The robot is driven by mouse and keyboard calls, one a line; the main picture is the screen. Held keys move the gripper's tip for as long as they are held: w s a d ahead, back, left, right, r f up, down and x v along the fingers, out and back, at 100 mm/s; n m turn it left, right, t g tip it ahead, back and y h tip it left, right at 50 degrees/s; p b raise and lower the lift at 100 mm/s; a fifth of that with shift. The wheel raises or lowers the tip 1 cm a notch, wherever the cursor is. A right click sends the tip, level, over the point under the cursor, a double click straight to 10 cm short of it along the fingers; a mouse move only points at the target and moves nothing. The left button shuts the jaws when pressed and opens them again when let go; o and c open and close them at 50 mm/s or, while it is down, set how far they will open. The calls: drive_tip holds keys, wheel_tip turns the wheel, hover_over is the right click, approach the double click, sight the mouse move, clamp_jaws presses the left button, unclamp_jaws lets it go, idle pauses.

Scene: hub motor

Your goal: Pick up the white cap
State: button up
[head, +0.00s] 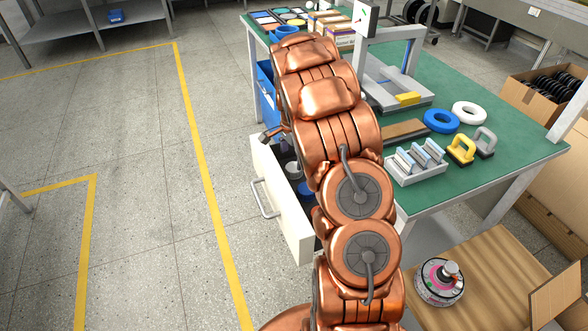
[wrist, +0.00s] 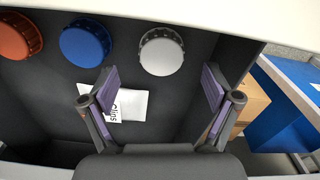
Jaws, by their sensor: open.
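The white cap (wrist: 162,52) lies in an open drawer, at the upper middle of the wrist view. It is round with a ridged edge. My gripper (wrist: 160,82) is open and empty, its two purple-padded fingers spread to either side below the cap in the picture. The cap is apart from both fingers. In the head view, the open drawer (head: 284,205) sticks out from the workbench, and a white round thing (head: 293,170) shows partly inside it.
A blue cap (wrist: 85,43) and an orange-brown cap (wrist: 17,36) lie left of the white cap. A white packet marked "clips" (wrist: 128,104) lies near the left finger. Drawer walls surround them. The green workbench top (head: 480,150) holds several parts.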

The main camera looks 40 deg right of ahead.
sight(294, 167)
drive_tip(key=f, duration=0.5)
drive_tip(key=shift+w+d+p, duration=0.1)
drive_tip(key=shift+d+p, duration=0.15)
drive_tip(key=shift+p, duration=0.15)
drive_tip(key=shift+r, duration=0.1)
drive_tip(key=c, duration=0.9)
drive_tip(key=shift+r, duration=0.1)
